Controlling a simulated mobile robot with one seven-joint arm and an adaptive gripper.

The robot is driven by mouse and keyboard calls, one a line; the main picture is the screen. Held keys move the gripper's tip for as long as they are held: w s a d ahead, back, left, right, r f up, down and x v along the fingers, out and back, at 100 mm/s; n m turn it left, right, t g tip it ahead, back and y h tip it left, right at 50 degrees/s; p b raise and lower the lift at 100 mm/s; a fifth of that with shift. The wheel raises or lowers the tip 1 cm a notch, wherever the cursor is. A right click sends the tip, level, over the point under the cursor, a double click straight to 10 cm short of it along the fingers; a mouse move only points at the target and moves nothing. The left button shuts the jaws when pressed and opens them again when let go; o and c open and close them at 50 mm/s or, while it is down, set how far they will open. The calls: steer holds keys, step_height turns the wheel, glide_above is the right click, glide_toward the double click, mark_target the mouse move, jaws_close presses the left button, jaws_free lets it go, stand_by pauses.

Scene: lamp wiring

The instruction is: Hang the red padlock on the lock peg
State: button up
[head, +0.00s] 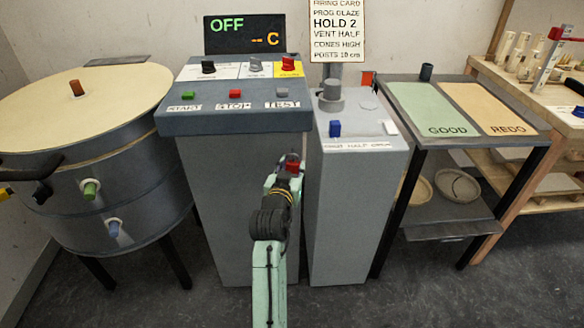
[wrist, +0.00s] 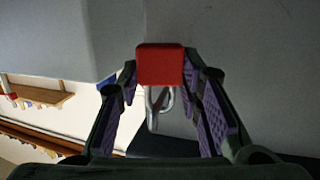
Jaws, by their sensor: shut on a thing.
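My gripper (head: 289,172) is in front of the grey control console in the head view, below its top panel. It is shut on the red padlock (head: 293,167), which shows as a small red patch at the fingertips. In the wrist view the red padlock body (wrist: 160,64) sits between the two purple-padded fingers. Its silver shackle (wrist: 154,118) extends toward the palm in that view. I cannot pick out the lock peg for certain in either view.
The console (head: 235,123) carries buttons and knobs. A narrower grey pedestal (head: 352,215) stands close on its right, with a blue block (head: 335,129) on top. A round kiln (head: 75,125) stands left, and a GOOD/REDO table (head: 455,83) stands right.

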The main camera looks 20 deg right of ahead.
steer(key=o, duration=1.2)
steer(key=shift+o, duration=0.2)
steer(key=shift+s, duration=0.1)
